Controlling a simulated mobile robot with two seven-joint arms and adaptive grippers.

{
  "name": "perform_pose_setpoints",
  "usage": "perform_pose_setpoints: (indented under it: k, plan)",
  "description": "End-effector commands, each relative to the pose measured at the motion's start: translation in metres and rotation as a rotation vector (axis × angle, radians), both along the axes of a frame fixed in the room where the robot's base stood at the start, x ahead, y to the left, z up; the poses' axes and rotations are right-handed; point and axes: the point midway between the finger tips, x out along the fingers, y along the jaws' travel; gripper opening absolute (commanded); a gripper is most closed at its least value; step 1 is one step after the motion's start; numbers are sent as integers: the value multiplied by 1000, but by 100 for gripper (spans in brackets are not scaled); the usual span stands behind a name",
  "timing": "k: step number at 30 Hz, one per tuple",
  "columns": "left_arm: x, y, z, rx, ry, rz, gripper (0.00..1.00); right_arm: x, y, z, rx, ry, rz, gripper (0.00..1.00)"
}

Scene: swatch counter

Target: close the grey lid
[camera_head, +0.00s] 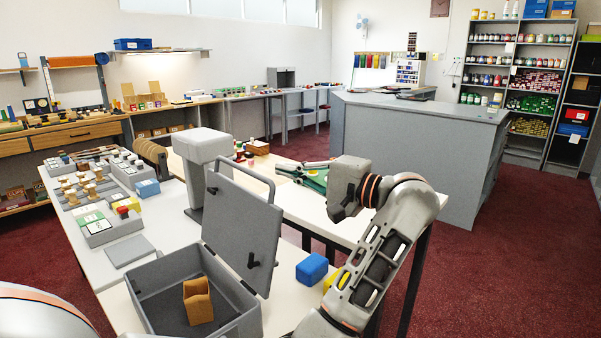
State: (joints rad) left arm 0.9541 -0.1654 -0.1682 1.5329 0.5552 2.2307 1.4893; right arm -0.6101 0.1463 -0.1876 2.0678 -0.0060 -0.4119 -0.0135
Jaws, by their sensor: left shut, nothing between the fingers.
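The grey lid (243,226) stands open, tilted up and back from the right side of the grey box (247,312). A small dark handle shows on the face of the lid. The box is open at the top, and a tan paper bag (198,303) stands inside it.
A blue block (311,269) sits on the white table right of the lid, with a yellow thing (334,281) partly behind my arm. A grey stand (203,150) rises behind the lid. Trays of small samples (90,195) fill the left table. Red floor is open at right.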

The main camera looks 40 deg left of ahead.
Motion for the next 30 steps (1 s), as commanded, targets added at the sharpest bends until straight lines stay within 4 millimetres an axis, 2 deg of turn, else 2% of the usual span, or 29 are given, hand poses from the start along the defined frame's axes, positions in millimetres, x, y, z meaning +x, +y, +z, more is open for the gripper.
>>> perform_pose_setpoints:
  k: [1, 6, 9, 15, 30]
  plan:
    - [-2, 11, 3, 3, -3, 4, 0, 1, 0, 3, 1, -3, -1, 33]
    - [-5, 43, 3, 3, -1, 2, 0, 2, 1, 6, 6, -6, -2, 33]
    - [-21, 42, 3, 0, -3, -1, 0, 2, 2, 8, 11, -7, -4, 33]
    - [-38, 45, 3, 1, 1, 0, 0, -2, 4, 6, 18, 3, -7, 33]
    - [-42, 46, 2, 1, 1, 0, 0, -2, 5, 7, 20, 3, -6, 33]
